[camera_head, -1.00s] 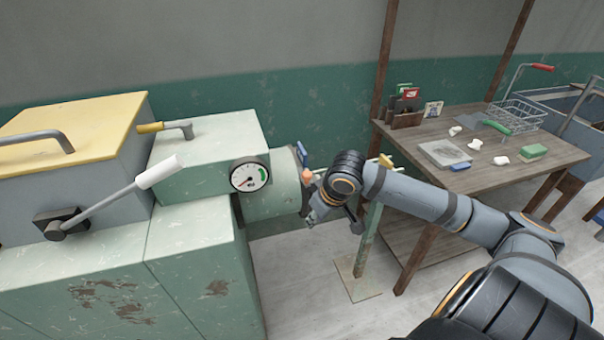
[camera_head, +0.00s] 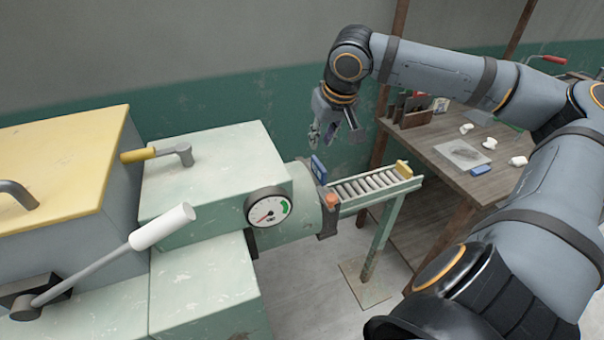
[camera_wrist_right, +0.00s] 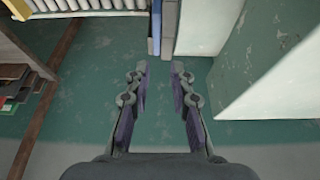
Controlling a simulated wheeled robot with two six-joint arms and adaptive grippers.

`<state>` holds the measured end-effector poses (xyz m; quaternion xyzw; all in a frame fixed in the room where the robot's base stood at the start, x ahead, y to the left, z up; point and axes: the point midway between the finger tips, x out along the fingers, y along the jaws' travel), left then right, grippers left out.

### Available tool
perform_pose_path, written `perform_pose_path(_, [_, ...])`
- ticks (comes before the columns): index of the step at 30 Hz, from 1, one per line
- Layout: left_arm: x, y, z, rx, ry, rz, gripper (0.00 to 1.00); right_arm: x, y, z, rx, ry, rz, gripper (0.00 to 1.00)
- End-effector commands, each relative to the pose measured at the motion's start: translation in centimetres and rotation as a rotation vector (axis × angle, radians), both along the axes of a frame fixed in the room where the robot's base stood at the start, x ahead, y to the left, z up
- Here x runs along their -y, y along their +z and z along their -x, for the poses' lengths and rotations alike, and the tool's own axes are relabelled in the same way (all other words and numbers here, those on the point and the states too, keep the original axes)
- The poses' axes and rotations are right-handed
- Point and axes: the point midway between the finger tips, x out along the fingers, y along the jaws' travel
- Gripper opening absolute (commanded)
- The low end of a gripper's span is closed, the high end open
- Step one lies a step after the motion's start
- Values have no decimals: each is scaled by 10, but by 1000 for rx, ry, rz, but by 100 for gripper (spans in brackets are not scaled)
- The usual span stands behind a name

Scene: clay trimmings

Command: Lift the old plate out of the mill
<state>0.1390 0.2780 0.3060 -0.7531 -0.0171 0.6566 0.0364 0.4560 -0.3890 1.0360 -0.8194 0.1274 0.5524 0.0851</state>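The mill is a pale green machine (camera_head: 205,180) with a round dial and a barrel (camera_head: 290,215) ending in a dark flange. A blue plate edge (camera_head: 318,168) stands up at the barrel's mouth; it also shows in the right wrist view (camera_wrist_right: 155,28), just ahead of the fingertips. The rest of the plate is hidden. I cannot tell whether it is the old plate. My right gripper (camera_head: 322,132) is above the mouth, pointing down. In the right wrist view its fingers (camera_wrist_right: 159,70) are apart with nothing between them. My left gripper is out of view.
A roller track (camera_head: 365,187) with a yellow block (camera_head: 403,168) at its far end runs from the mouth. An orange knob (camera_head: 331,200) sits at the flange. A lever with a white grip (camera_head: 162,228) stands in front. A wooden bench (camera_head: 450,185) is at right.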

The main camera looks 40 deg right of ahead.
Motion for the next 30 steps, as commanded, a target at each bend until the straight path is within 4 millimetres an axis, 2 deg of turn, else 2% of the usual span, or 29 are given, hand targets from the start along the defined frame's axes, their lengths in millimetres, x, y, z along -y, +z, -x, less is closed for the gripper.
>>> perform_pose_path(2, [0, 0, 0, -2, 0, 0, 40, 0, 1, 0, 0, -1, 0, 23])
perform_pose_path(4, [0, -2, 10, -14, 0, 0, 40, 0, -3, -1, -1, -1, 0, 23])
perform_pose_path(9, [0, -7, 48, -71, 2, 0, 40, 4, -31, -9, -7, -1, 1, 23])
perform_pose_path(12, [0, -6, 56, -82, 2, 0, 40, 6, -44, -15, -5, -2, 2, 23])
perform_pose_path(15, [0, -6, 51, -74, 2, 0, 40, 7, -49, -17, -3, -1, 2, 23])
perform_pose_path(19, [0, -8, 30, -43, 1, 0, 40, 6, -55, -18, -1, -1, -2, 23])
perform_pose_path(22, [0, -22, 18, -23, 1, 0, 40, 7, -75, -18, 1, 0, -5, 23])
perform_pose_path(24, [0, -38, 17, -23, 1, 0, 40, 8, -92, -18, 2, 1, -6, 23])
perform_pose_path(26, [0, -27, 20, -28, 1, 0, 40, 12, -90, -19, -7, -2, 6, 23])
perform_pose_path(30, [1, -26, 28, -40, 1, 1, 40, 13, -100, -24, -4, 0, 5, 23])
